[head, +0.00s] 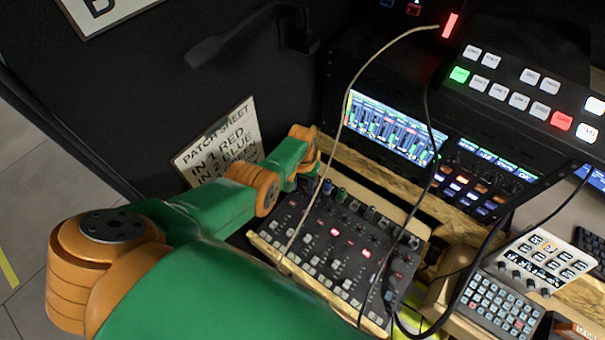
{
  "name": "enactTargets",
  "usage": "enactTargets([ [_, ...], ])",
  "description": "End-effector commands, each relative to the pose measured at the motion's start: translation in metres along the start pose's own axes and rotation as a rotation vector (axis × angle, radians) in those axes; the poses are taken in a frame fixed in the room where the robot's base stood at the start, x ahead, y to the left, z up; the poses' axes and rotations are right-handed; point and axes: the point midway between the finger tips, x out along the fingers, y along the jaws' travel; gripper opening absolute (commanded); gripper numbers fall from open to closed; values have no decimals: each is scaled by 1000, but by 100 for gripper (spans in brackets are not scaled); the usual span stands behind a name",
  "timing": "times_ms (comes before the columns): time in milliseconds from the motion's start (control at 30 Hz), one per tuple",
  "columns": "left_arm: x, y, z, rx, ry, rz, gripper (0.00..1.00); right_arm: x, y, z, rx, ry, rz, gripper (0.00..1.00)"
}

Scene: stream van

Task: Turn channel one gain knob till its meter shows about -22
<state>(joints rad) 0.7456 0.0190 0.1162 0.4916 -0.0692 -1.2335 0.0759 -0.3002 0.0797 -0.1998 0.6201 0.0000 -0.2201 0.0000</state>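The mixer (318,262) is a black desk with wooden edges, carrying rows of knobs, pale buttons and several lit red buttons. A blue-capped knob (327,187) and a green-capped knob (341,194) show near its far left corner. My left gripper (310,178) is down at that corner, close to the coloured knobs. Its fingers are small, dark and mostly hidden by my wrist, and the knob at the very corner is hidden there. The meter screen (395,127) behind the mixer shows several green bars, too small to read. My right gripper is not in view.
A patch sheet (217,140) stands left of the mixer. A pale cable (345,105) and a black cable (426,130) cross above the mixer. A button panel (520,95) and a keypad (497,308) stand to the right.

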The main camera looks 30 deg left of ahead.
Motion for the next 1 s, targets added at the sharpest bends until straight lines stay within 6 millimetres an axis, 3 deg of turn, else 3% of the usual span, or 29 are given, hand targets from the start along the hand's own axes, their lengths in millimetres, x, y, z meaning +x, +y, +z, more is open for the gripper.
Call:
enactTargets([
  [267,-1,0,1,0,-2,0,51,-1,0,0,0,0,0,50],
  [467,-34,0,0,0,0,0,51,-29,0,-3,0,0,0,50],
  [800,-67,0,0,0,0,0,51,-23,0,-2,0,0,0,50],
  [1000,-71,0,1,0,-2,0,51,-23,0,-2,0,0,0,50],
])
